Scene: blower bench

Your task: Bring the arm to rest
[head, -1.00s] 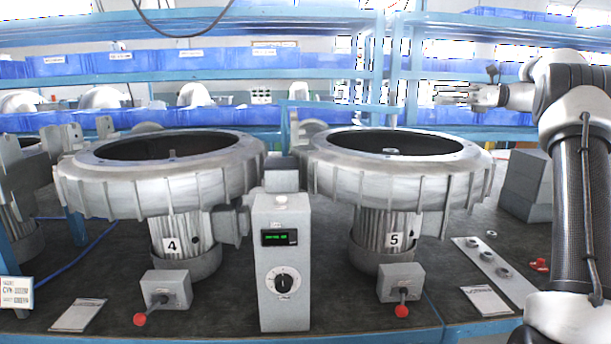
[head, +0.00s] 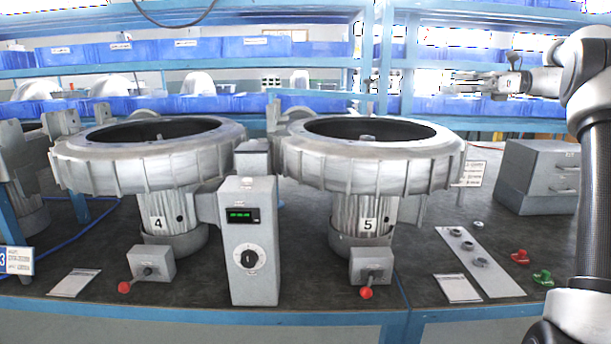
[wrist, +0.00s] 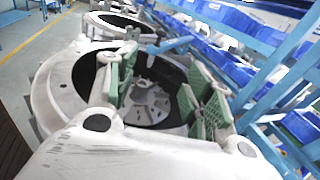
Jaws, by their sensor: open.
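My gripper (head: 458,82) is in the upper right of the head view, raised above the bench and pointing left in front of the blue shelves. In the wrist view my gripper (wrist: 160,80) is open, its green-padded fingers wide apart with nothing between them. Behind the fingers the wrist view shows a round blower housing (wrist: 45,95), below and apart from them. My dark arm runs up the right edge of the head view.
Blower 4 (head: 150,172) and blower 5 (head: 370,168) stand on the bench with a control box (head: 249,285) between them. Red-knobbed switches (head: 372,262) sit in front. A plate with round parts (head: 490,275), red and green knobs (head: 543,278) and a grey cabinet (head: 535,175) are at right.

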